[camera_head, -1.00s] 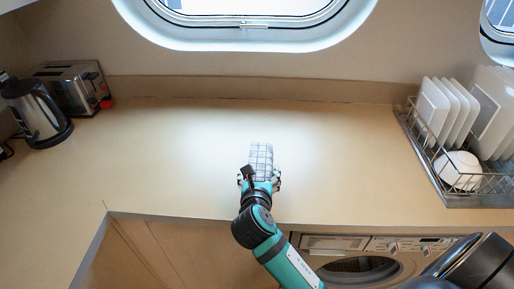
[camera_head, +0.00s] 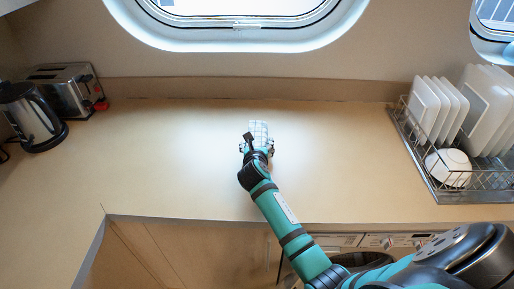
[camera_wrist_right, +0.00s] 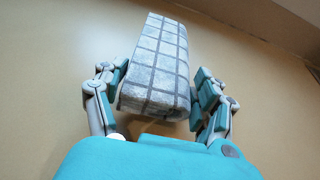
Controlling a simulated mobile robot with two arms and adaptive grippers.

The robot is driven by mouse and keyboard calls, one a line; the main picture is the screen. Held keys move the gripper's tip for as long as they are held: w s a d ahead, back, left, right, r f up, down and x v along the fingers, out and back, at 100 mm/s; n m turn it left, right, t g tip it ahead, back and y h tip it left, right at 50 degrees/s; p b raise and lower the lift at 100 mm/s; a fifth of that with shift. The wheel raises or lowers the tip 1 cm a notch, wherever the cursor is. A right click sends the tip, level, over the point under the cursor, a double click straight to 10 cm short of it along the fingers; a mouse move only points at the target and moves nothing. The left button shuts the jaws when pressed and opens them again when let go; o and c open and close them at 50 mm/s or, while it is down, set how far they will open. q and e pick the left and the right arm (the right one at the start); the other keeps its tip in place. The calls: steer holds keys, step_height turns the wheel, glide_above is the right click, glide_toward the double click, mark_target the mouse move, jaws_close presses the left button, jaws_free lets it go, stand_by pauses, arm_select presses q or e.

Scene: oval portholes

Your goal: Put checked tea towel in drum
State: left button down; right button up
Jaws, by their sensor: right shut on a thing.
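The checked tea towel (camera_head: 258,128) is a folded pale grey block with dark grid lines, over the middle of the counter. In the right wrist view the towel (camera_wrist_right: 155,62) fills the space between both fingers. My right gripper (camera_head: 256,144) is shut on its near end; it also shows in the wrist view (camera_wrist_right: 160,88). I cannot tell whether the towel touches the counter. The washing machine (camera_head: 398,241) is under the counter's front edge at lower right. My own arm covers much of its round door, and the drum inside is hidden. My left gripper is not in view.
A kettle (camera_head: 32,117) and a toaster (camera_head: 67,90) stand at the left end of the counter (camera_head: 165,160). A dish rack (camera_head: 436,180) with white plates and a bowl (camera_head: 449,167) stands at the right. The counter between them is clear.

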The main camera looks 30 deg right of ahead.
steer(key=shift+f, duration=0.7)
steer(key=o, duration=0.7)
steer(key=shift+f, duration=0.15)
steer(key=o, duration=0.6)
steer(key=shift+c, duration=0.2)
